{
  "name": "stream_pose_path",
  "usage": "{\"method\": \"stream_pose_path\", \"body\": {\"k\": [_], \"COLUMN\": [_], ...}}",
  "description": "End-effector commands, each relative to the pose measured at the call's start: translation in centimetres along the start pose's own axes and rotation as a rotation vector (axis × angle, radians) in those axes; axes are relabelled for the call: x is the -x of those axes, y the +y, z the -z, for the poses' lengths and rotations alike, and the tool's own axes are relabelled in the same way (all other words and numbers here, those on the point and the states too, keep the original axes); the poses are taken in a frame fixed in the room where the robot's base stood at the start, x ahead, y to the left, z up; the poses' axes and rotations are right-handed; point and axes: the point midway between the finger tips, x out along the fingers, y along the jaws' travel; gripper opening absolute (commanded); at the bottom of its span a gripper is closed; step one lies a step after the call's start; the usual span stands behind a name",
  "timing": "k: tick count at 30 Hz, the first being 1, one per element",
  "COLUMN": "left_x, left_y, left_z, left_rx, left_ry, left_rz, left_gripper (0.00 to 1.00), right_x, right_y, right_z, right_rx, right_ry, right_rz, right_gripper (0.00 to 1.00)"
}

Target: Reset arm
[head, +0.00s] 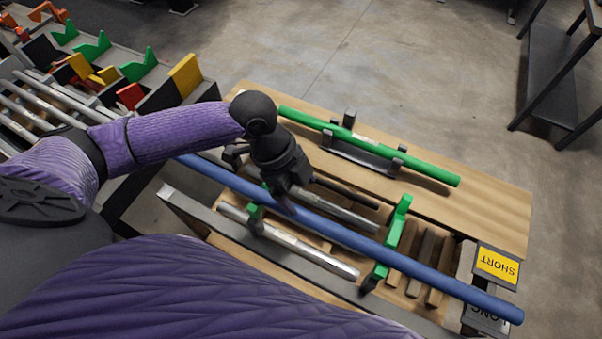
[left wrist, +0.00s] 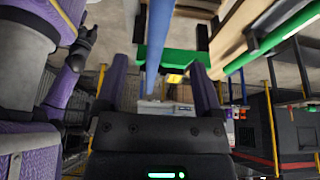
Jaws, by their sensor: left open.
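My left gripper (head: 284,200) is open over the long blue tube (head: 340,228), near the left green bracket. In the left wrist view the blue tube (left wrist: 158,40) runs between the spread fingers (left wrist: 160,95); I cannot tell whether they touch it. The tube lies slanted across the green brackets (head: 395,235), its right end reaching past the table's sign corner. A green tube (head: 430,171) rests in a dark holder (head: 362,152) farther back.
Metal rods (head: 300,246) lie in the wooden table's (head: 480,212) front tray beneath the blue tube. A yellow SHORT sign (head: 497,265) is at the right corner. A rack with coloured blocks (head: 130,75) stands at the left. A dark shelf (head: 556,80) stands at the right.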

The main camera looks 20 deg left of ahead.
Motion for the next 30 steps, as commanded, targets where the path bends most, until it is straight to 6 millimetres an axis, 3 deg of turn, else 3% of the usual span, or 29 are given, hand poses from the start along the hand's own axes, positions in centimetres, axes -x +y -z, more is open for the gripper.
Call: {"method": "stream_pose_path", "body": {"k": [5,8,12,15,20,26,30], "left_x": [-0.2,-1.6,-3.4,-3.4,-2.8,-1.3,-7.1], "left_y": [0.1,1.2,2.9,3.6,5.4,10.3,9.4], "left_z": [0.2,2.1,5.2,5.4,3.1,-2.4,-4.7], "left_rx": [0.002,0.037,0.249,0.469,0.862,1.373,1.361], "left_ry": [0.002,0.025,0.074,0.086,0.048,-0.113,-0.138], "left_rz": [0.001,0.024,0.135,0.225,0.351,0.503,0.480], "left_gripper": [0.87,0.87,0.87,0.87,0.87,0.87,0.87], "right_x": [0.0,0.0,0.0,0.0,0.0,0.0,-1.3], "right_y": [0.0,0.0,0.0,0.1,0.1,0.0,-0.1], "right_z": [0.0,0.0,0.0,-0.1,-0.1,-0.1,-0.3], "right_rx": [0.000,0.000,0.000,0.000,0.000,0.000,-0.001], "right_ry": [0.000,0.000,-0.001,-0.001,-0.002,-0.001,-0.004], "right_rz": [0.000,0.000,-0.001,-0.001,-0.001,0.000,0.001], "right_gripper": [0.87,0.87,0.87,0.87,0.87,0.87,0.87]}}
